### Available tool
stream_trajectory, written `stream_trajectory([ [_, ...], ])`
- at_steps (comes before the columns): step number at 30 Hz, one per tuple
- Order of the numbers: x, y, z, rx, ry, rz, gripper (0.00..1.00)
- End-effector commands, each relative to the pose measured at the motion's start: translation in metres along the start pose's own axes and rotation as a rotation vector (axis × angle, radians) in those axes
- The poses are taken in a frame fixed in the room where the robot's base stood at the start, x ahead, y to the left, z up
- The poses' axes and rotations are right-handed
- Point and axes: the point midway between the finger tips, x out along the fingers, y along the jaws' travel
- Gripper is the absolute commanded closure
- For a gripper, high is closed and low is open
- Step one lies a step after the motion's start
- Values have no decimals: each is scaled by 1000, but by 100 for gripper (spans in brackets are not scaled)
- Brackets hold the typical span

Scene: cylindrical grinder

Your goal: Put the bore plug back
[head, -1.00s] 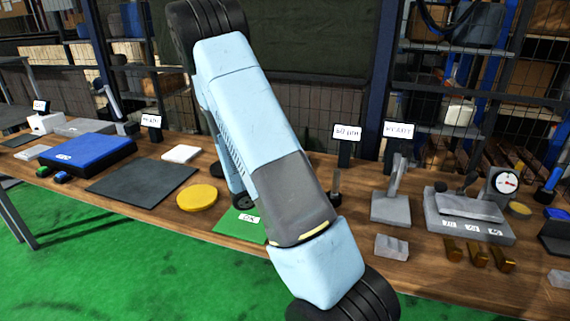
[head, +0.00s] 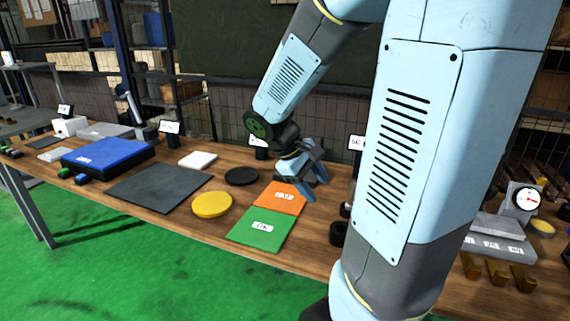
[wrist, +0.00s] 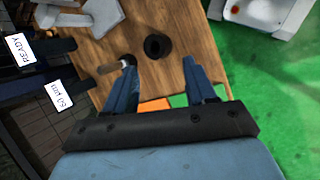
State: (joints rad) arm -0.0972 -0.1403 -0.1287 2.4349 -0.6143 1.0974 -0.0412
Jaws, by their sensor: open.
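My gripper (head: 306,178) is open and empty, above the bench near the orange card (head: 280,197). In the wrist view its two fingers (wrist: 162,90) point toward a black ring (wrist: 157,46) with a dark hole, standing on the wood apart from them. A slim plug-like piece with a pale shaft (wrist: 110,67) is beside the left fingertip; that finger partly hides it, so I cannot tell whether it is the bore plug. In the head view the black ring (head: 339,233) shows beside my arm, which hides much of the bench behind it.
A green card (head: 262,229) lies in front of the orange one. A yellow disc (head: 212,205), black disc (head: 241,176), dark mat (head: 158,187) and blue case (head: 108,155) lie to the left. A dial gauge (head: 525,199) stands at right. Upright signs line the back.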

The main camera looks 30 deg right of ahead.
Motion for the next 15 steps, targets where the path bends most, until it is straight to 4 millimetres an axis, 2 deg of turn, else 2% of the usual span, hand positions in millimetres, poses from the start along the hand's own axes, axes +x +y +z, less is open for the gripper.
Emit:
stream_trajectory([
  [15,-95,-52,42,335,483,-257,45],
])
